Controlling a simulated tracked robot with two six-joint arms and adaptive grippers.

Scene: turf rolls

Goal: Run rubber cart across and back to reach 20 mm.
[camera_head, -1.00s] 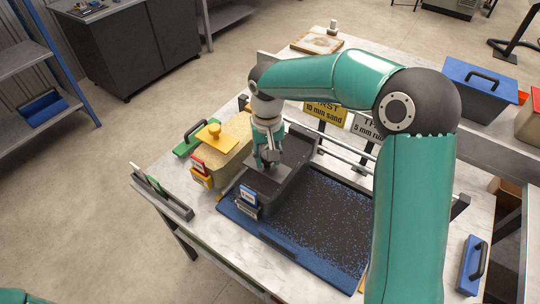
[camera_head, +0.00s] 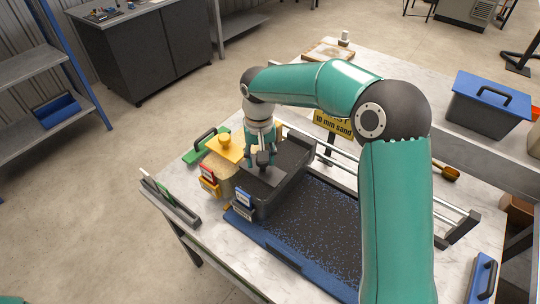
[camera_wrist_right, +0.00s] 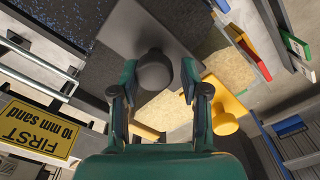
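The dark grey rubber cart (camera_head: 290,160), with a blue tag, stands at the left end of the blue-edged turf tray (camera_head: 280,255). Dark crumb with blue specks covers the visible bed. My right gripper (camera_head: 263,158) is over the cart's top. In the wrist view its fingers (camera_wrist_right: 159,80) stand apart on either side of the cart's round dark knob (camera_wrist_right: 153,70), which is nearer the left finger. Contact there is hard to tell. The yellow-knobbed sand cart (camera_head: 225,142) is just left of it. My left gripper is out of sight.
A yellow sign (camera_head: 333,122) reading "10 mm sand" stands behind the tray. Rails (camera_head: 440,205) run along the tray's far side. A dark rack (camera_head: 172,203) is at the table's left edge, a blue-lidded bin (camera_head: 490,98) on the right bench. My right arm hides the tray's right end.

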